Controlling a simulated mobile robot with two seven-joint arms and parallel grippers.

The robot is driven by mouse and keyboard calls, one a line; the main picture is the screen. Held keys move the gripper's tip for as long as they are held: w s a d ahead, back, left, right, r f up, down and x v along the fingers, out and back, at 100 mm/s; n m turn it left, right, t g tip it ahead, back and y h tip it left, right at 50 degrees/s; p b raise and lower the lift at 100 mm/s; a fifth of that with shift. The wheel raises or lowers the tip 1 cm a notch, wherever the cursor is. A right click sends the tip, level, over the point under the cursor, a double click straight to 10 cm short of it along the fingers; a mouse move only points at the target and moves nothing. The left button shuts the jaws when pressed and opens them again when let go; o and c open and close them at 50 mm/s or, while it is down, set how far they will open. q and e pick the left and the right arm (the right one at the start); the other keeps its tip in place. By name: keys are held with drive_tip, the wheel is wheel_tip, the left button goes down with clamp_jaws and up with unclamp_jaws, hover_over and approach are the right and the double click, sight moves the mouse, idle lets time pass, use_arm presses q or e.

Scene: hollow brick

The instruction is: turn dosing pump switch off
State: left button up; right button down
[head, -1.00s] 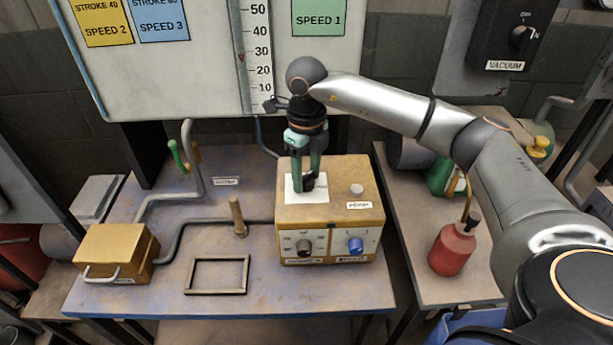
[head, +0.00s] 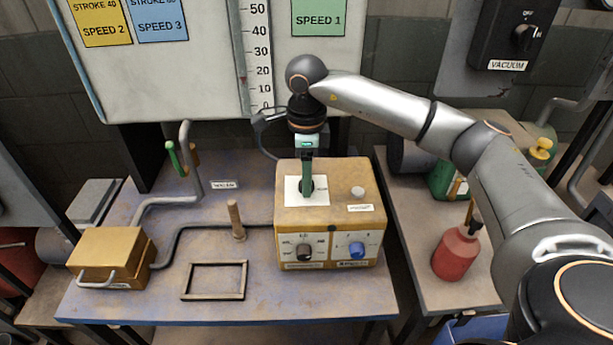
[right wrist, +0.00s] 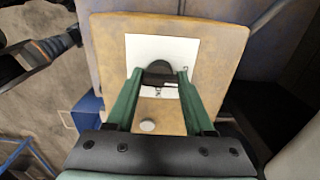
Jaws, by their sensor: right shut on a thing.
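The dosing pump (head: 330,212) is a yellow box on the bench, with a black knob (head: 304,251) and a blue knob (head: 357,250) on its front. A white plate (head: 293,197) lies on its top, around a dark switch knob. My right gripper (head: 307,191) points down at this plate and is shut on the knob. In the right wrist view the dark knob (right wrist: 158,72) sits between the green fingertips (right wrist: 158,78) on the white plate (right wrist: 185,48). The fingers hide part of the knob in the head view. My left gripper is not in view.
A yellow box with a handle (head: 105,256), a black frame (head: 215,281) and a wooden peg (head: 236,220) are left of the pump. A red bottle (head: 455,254) stands on the right bench. A whiteboard (head: 190,75) stands behind.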

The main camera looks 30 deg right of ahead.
drive_tip(key=shift+n, duration=0.3)
drive_tip(key=shift+c, duration=1.4)
unclamp_jaws()
wheel_tip(320, 180, up, 13)
drive_tip(key=shift+f, duration=0.2)
